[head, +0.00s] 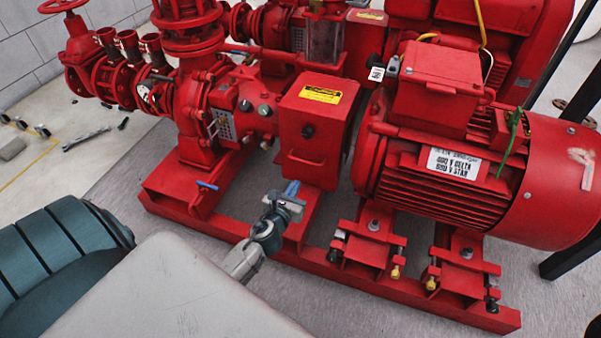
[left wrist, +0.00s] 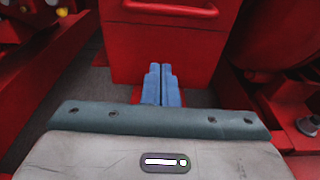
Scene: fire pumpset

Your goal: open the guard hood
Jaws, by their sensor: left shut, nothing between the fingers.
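The guard hood (head: 315,118) is a red box with a yellow label on top, between the pump and the motor. Its front face carries a dark round knob (head: 308,131) and a red bar handle (head: 305,165) near the lower edge. My left gripper (head: 292,188) is just below and in front of that face, with its blue fingers shut and empty. In the left wrist view the closed fingers (left wrist: 162,85) point at the lower part of the hood's front (left wrist: 160,50), below the handle (left wrist: 170,8). I cannot tell whether the fingertips touch the hood. My right gripper is not in view.
The red motor (head: 450,165) stands right of the hood and the red pump (head: 225,110) left of it. The red base frame (head: 330,260) runs along the front, with bolted feet. Grey floor (head: 330,300) lies open in front. Loose parts lie on the floor at far left.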

